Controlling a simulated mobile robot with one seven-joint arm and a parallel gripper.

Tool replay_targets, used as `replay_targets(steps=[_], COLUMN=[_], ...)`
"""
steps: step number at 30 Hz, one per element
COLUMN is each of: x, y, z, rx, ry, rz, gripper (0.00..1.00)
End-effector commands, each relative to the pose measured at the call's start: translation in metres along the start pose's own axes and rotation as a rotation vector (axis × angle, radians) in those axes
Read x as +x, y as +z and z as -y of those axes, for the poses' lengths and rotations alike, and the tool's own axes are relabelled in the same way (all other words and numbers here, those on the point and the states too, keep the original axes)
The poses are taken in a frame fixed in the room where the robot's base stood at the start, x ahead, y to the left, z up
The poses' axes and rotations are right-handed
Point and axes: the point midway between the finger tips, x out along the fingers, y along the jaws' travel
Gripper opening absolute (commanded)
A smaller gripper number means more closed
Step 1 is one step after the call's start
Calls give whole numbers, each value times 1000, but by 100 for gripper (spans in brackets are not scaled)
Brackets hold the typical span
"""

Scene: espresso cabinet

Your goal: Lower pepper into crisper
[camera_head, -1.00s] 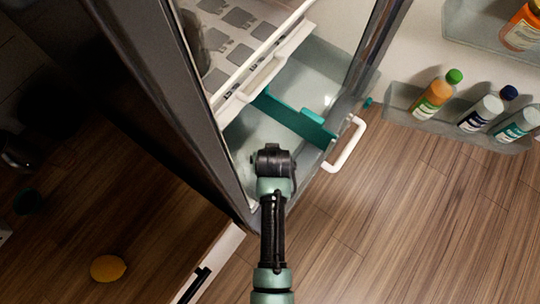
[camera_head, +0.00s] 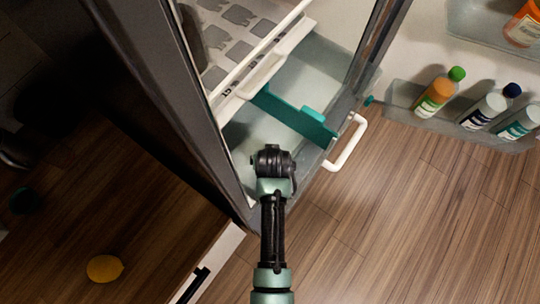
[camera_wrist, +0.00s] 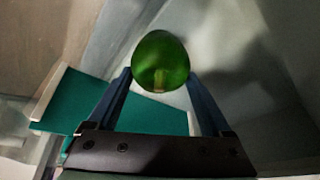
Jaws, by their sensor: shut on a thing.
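The pepper (camera_wrist: 160,58) is green and rounded, with a pale stem spot facing the wrist camera. My gripper (camera_wrist: 160,76) is shut on it, one finger on each side. In the head view, my wrist reaches over the near part of the pulled-out clear crisper (camera_head: 250,136) and hides the fingers and pepper. A teal divider (camera_head: 297,119) splits the crisper; it also shows to the left of the pepper in the wrist view (camera_wrist: 75,108). The pepper appears apart from the divider. I cannot tell its height above the crisper floor.
A white handle (camera_head: 346,143) is on the crisper's front. A shelf with a white edge (camera_head: 262,77) lies above the crisper's back. The open door at right holds several bottles in a bin (camera_head: 408,108). A lemon (camera_head: 104,268) lies at lower left.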

Motion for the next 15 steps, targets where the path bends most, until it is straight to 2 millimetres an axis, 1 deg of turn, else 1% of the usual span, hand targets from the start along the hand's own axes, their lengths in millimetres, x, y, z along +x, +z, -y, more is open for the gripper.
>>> replay_targets(steps=[6,7,9,15], x=[0,0,0,0], y=[0,0,0,0], z=[0,0,0,0], rx=[0,0,0,0], ry=[0,0,0,0], rz=[-1,-1,-1,0], gripper=[27,87,100,100])
